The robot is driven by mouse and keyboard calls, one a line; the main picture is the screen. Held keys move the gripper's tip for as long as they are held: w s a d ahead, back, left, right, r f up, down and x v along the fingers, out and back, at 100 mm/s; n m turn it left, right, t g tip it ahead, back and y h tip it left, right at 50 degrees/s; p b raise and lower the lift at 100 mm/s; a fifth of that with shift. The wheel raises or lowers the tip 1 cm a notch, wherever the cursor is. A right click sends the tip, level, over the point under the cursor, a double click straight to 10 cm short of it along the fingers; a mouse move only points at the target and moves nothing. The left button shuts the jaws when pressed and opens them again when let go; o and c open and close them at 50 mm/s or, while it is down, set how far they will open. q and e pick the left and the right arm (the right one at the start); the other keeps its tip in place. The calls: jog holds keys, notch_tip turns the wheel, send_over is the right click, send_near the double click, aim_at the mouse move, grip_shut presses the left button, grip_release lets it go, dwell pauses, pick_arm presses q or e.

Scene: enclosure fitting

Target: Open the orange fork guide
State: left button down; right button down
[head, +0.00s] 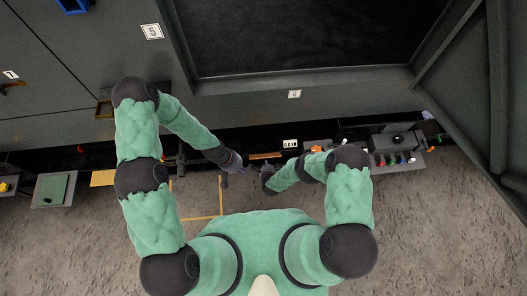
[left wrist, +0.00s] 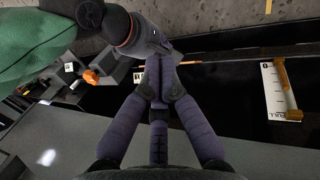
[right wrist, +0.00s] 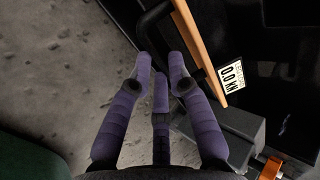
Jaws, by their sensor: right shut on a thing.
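The orange fork guide (head: 265,156) is a long bar at the front of the dark machine in the head view. It runs along the upper middle of the right wrist view (right wrist: 200,45), with a black bent handle (right wrist: 149,20) beside it. My right gripper (head: 267,172) is at the bar's right end; its fingers (right wrist: 160,62) are shut at the handle, and the exact contact is partly hidden. My left gripper (head: 232,160) is left of the bar. In the left wrist view its fingertips (left wrist: 158,65) are drawn together with nothing visible between them.
A white display reading 0.0 kN (right wrist: 231,75) sits beside the bar. A grey shelf with coloured parts (head: 396,158) stands to the right. A green-topped plate (head: 54,190) lies far left. The concrete floor (head: 90,245) is mostly clear, with yellow lines.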

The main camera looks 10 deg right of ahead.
pick_arm(q)
jog(key=w+d+f+m+y, duration=0.1)
jog(key=w+d+f, duration=0.5)
jog(key=w, duration=0.4)
jog(key=y, duration=0.3)
send_near(263, 156)
jog(key=shift+g, duration=0.3)
jog(key=shift+w+d+f, duration=0.1)
jog(key=shift+f, duration=1.2)
jog(key=shift+w+d+f, duration=0.1)
jog(key=shift+d+f, duration=0.05)
jog(key=shift+f, duration=1.3)
jog(key=shift+s+f, duration=0.1)
jog(key=shift+f, duration=0.05)
